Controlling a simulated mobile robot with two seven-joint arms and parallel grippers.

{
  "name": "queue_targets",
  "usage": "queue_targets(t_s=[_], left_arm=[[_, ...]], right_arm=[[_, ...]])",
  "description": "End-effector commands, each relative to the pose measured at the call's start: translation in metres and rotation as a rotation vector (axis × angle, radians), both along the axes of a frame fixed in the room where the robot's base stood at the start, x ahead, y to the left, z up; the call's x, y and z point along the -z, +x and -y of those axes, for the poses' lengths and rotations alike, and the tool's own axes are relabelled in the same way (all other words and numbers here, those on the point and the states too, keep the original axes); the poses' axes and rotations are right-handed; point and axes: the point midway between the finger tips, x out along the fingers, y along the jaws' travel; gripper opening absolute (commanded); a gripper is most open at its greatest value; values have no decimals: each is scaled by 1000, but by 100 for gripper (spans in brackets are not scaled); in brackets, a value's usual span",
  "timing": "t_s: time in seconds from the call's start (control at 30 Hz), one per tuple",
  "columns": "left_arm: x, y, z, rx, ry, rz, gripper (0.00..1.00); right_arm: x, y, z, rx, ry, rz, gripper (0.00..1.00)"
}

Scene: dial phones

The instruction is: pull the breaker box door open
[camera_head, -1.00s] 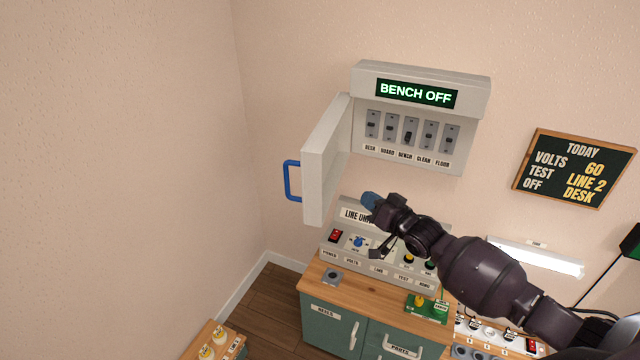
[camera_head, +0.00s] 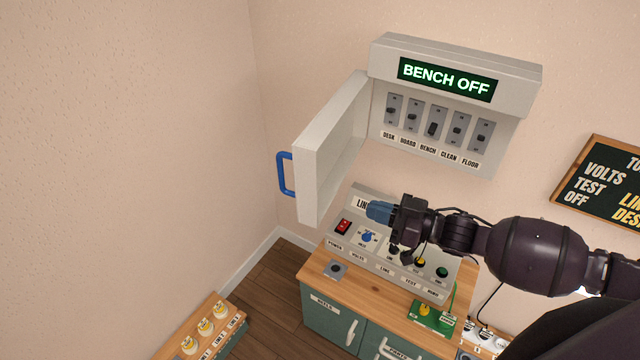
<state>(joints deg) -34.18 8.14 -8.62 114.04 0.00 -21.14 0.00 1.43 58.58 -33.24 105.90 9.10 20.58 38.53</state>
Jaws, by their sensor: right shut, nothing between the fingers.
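The breaker box (camera_head: 455,165) is on the wall at upper right, with a lit green "BENCH OFF" display (camera_head: 447,79) and a row of switches inside. Its door (camera_head: 330,150) stands wide open, swung out to the left. The blue handle (camera_head: 284,174) is on the door's outer left side, and nothing touches it. My right gripper (camera_head: 372,211) is shut and empty, its blue fingertips pointing left. In the picture it is below the box and to the right of the door's lower end, apart from the handle. My left gripper does not show.
Behind and below my right gripper is the line unit panel (camera_head: 350,243) with knobs and buttons, on a wooden-topped cabinet (camera_head: 318,270). A low stand with yellow-white items (camera_head: 205,327) is at bottom left. A chalkboard (camera_head: 600,185) hangs at right. The left wall is bare.

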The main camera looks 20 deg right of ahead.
Motion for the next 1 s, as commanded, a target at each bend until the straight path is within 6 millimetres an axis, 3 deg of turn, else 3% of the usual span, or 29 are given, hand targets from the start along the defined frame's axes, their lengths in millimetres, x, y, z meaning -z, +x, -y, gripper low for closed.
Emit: queue_targets(t_s=[0.27,0.8,1.0], left_arm=[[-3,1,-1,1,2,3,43],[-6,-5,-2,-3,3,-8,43],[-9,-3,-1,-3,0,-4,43]], right_arm=[[-4,12,-15,-17,8,24,0],[-5,75,-82,-16,8,24,0],[-3,90,-97,-15,6,21,0]])
